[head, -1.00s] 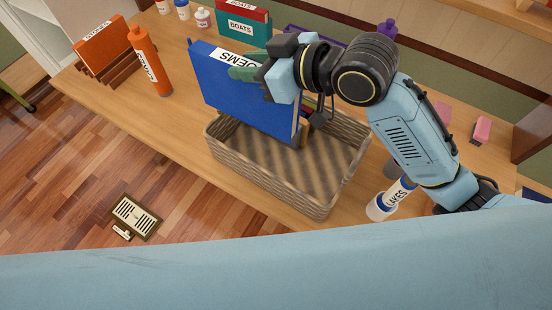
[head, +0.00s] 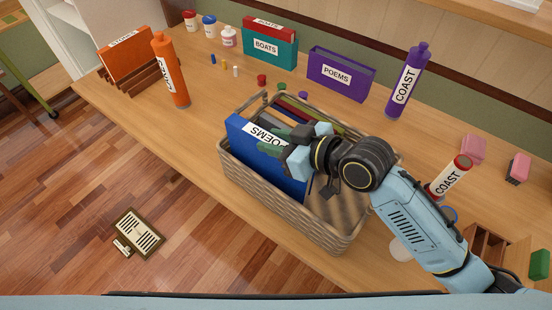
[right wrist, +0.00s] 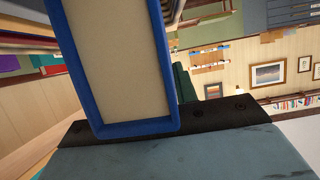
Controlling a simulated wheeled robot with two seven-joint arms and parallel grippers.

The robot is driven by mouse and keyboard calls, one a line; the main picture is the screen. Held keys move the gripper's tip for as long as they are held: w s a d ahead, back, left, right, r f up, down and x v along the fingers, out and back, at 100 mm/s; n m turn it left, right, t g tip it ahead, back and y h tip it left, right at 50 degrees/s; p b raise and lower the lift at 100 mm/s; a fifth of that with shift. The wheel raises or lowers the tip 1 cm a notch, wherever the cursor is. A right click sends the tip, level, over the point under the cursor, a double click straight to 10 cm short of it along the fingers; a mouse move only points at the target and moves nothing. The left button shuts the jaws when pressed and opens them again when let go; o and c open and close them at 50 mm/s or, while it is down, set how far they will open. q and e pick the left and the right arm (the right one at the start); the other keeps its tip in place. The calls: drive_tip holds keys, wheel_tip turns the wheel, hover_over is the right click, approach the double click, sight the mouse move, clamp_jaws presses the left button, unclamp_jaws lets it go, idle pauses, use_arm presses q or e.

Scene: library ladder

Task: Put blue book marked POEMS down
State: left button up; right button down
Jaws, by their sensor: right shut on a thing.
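The blue book marked POEMS (head: 262,164) stands upright, slightly tilted, inside the near left part of the wicker basket (head: 285,211). My right gripper (head: 290,148) is shut on its upper right edge. In the right wrist view the book (right wrist: 168,75) shows its blue cover edges and pale pages close up, against the gripper (right wrist: 150,130). Whether the book's bottom touches the basket floor is hidden by the basket wall. My left gripper is not in view.
Other books (head: 300,112) lie at the basket's back. Behind stand a purple POEMS box (head: 341,73), a teal BOATS box (head: 270,48) and a purple COAST bottle (head: 405,82). An orange bottle (head: 170,72) stands left.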

drive_tip(key=shift+f+b, duration=0.5)
drive_tip(key=shift+f, duration=2.15)
drive_tip(key=c, duration=1.1)
unclamp_jaws()
drive_tip(key=shift+f, duration=0.1)
drive_tip(key=v, duration=0.6)
drive_tip(key=p+v, duration=0.1)
drive_tip(key=v, duration=0.5)
drive_tip(key=shift+r, duration=0.25)
